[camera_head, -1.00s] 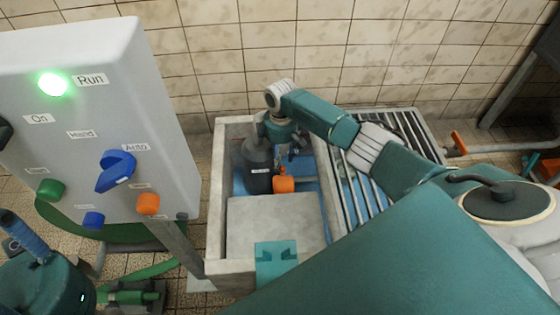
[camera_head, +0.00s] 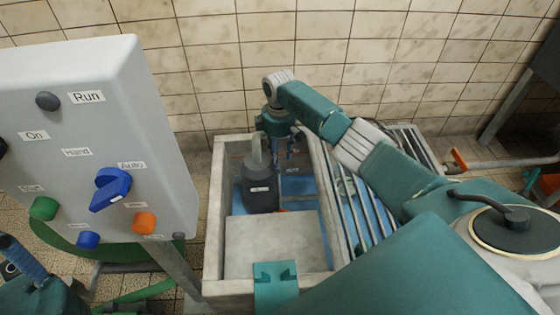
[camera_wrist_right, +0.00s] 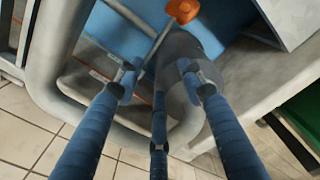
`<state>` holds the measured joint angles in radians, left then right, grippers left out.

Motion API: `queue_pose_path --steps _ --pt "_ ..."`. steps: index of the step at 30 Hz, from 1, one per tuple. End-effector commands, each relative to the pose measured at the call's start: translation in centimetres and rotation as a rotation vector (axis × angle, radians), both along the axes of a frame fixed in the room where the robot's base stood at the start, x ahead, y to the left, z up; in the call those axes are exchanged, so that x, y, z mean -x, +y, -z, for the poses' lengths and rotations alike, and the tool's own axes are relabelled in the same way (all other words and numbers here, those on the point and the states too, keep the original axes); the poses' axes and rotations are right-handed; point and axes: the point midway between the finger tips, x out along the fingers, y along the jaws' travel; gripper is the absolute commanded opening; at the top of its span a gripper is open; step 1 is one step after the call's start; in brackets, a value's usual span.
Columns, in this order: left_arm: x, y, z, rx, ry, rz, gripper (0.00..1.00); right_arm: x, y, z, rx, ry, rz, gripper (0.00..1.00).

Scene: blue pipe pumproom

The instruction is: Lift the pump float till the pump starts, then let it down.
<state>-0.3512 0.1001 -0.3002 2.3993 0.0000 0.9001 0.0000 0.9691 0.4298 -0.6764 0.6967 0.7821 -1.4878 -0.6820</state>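The orange pump float (camera_wrist_right: 183,10) shows at the top of the right wrist view, on a thin rod beyond my fingertips and apart from them. In the head view only a sliver of orange shows low beside the dark grey pump (camera_head: 261,188), which stands in the sump pit. My right gripper (camera_head: 290,148) is over the pit just right of the pump; in its wrist view its blue fingers (camera_wrist_right: 157,80) are spread and empty. The Run lamp (camera_head: 48,101) on the grey control box is dark. My left gripper (camera_head: 20,258) shows only partly at the lower left edge.
The control box (camera_head: 130,150) stands at left, its blue selector (camera_head: 110,189) below the Auto label. A concrete rim (camera_head: 213,235) surrounds the pit, and a slab covers its front part. A metal grating (camera_head: 375,215) lies right of the pump. A tiled wall is behind.

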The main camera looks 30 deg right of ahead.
Motion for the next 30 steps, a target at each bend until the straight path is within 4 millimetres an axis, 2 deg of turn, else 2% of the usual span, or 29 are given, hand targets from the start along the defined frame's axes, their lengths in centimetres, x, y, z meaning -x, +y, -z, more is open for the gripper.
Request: queue_pose_path --steps 15,26,30 --pt "0.0 0.0 1.6 0.000 -0.001 0.000 0.35 -2.0 -0.8 -2.6 -0.003 -0.002 -0.001 0.39" --pt "0.0 0.0 1.6 0.001 -0.002 0.000 0.35 -2.1 -0.8 -2.9 -0.003 0.000 -0.002 0.39" --pt "0.0 0.0 0.9 0.001 -0.002 0.000 0.35 -2.1 -0.8 -3.1 -0.004 0.000 -0.001 0.39"
